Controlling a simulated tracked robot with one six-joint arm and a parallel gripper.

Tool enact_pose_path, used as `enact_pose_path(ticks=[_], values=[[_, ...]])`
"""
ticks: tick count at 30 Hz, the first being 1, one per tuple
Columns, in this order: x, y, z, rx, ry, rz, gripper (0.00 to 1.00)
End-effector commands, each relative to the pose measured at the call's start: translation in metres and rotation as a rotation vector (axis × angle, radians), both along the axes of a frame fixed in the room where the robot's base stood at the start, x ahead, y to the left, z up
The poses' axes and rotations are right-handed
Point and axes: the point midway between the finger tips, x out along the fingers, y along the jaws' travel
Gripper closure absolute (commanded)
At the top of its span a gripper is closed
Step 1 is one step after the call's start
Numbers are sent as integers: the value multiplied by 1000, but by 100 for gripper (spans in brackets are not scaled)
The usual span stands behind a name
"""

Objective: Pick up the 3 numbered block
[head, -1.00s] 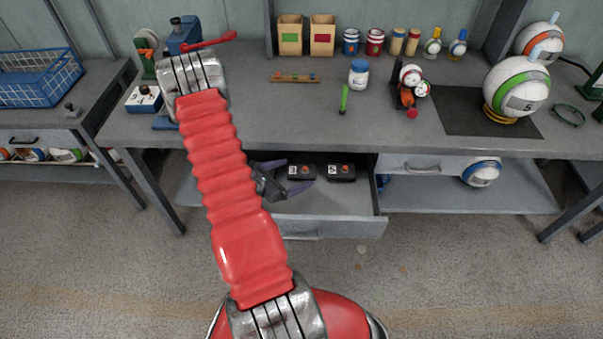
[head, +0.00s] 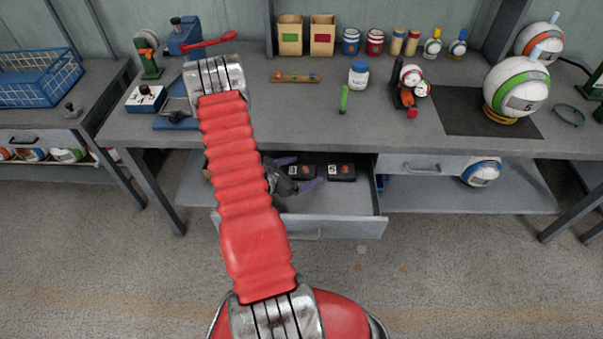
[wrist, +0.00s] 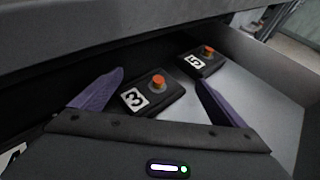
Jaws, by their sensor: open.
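The 3 numbered block (wrist: 167,97) is a black block with a white 3 label and an orange-red knob. It lies in the open drawer (head: 345,229) and shows partly in the head view (head: 302,172). In the wrist view my gripper (wrist: 159,82) is open, its two purple fingers spread to the left and right of this block, with nothing held. In the head view my gripper (head: 298,171) reaches into the drawer from the left, partly hidden by my red arm.
A similar block labelled 5 (wrist: 202,62) lies to the right of the 3 block; it also shows in the head view (head: 341,172). The workbench top (head: 290,115) overhangs the drawer's back. The drawer floor at right is bare. Part of another white label (wrist: 12,156) shows at lower left.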

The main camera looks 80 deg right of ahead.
Motion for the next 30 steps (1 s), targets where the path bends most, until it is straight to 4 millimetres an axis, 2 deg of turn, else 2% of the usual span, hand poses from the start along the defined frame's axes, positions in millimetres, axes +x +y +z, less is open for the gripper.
enact_pose_path(ticks=[10, 26, 30], values=[[0, 0, 0, 0, 0, 0, 6], [0, 1, 0, 1, 0, 0, 44], [0, 1, -1, 3, 0, 1, 46]])
